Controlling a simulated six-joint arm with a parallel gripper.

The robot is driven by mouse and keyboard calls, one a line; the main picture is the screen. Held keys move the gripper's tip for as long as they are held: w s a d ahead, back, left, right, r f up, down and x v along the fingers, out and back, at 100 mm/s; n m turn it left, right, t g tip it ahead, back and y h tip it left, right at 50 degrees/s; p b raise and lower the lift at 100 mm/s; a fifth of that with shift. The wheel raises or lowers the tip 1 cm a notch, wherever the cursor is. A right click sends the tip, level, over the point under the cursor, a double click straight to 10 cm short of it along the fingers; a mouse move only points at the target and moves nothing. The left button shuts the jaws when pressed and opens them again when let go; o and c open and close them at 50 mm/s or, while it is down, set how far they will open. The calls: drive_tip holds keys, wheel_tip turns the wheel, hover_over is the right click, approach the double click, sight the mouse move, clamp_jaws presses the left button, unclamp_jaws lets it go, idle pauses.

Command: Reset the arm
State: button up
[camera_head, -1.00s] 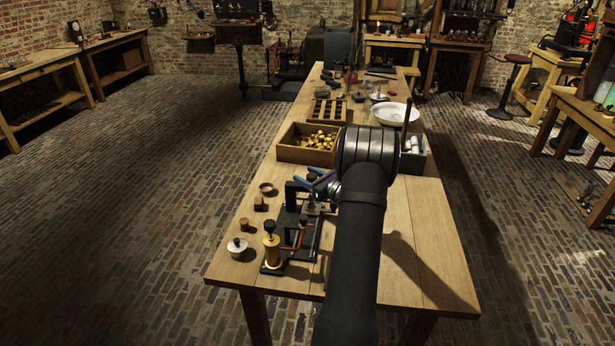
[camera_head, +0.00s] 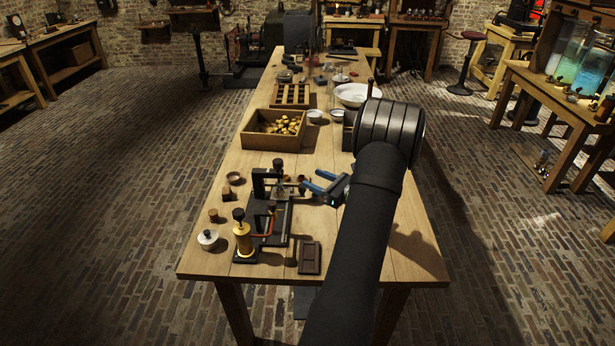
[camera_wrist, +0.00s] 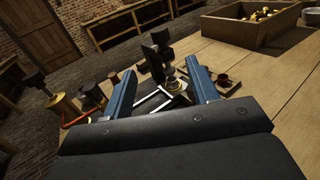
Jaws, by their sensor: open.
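My gripper (camera_head: 318,184) has blue fingers and is open, just right of a black press-like apparatus (camera_head: 278,185) on the wooden table. In the wrist view my gripper (camera_wrist: 165,82) shows its two blue fingers spread apart. The apparatus's upright and a brass part (camera_wrist: 172,80) appear between or beyond them. I cannot tell whether the fingers touch it. Nothing is clearly held. My dark forearm hides part of the table's right side.
A brass-and-black device (camera_head: 243,238), a white lidded pot (camera_head: 207,239) and a dark divided block (camera_head: 310,258) stand near the front. A wooden box (camera_head: 262,141) of brass pieces, a slotted rack (camera_head: 278,95) and a white basin (camera_head: 350,96) lie beyond. The front right tabletop is fairly clear.

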sight(274, 161)
idle(0.4)
drive_tip(key=x, duration=1.7)
drive_tip(key=shift+a, duration=0.2)
drive_tip(key=shift+w+a, duration=0.1)
drive_tip(key=shift+a, duration=0.1)
drive_tip(key=shift+d+m+t, duration=0.2)
drive_tip(key=shift+m+t, duration=0.1)
drive_tip(key=shift+t, duration=0.1)
drive_tip(key=shift+d+m+t+h, duration=0.1)
drive_tip(key=shift+m+t+h, duration=1)
drive_tip(key=shift+t+h, duration=0.25)
drive_tip(key=v, duration=1.8)
drive_tip(key=shift+w+d+r+n+g+y, duration=0.2)
drive_tip(key=shift+w+d+n+g+y, duration=0.55)
drive_tip(key=shift+w+g, duration=0.1)
drive_tip(key=shift+w+d+r+n+g+y, duration=0.15)
drive_tip(key=shift+w+d+n+g+y, duration=0.55)
drive_tip(key=shift+w+g, duration=0.15)
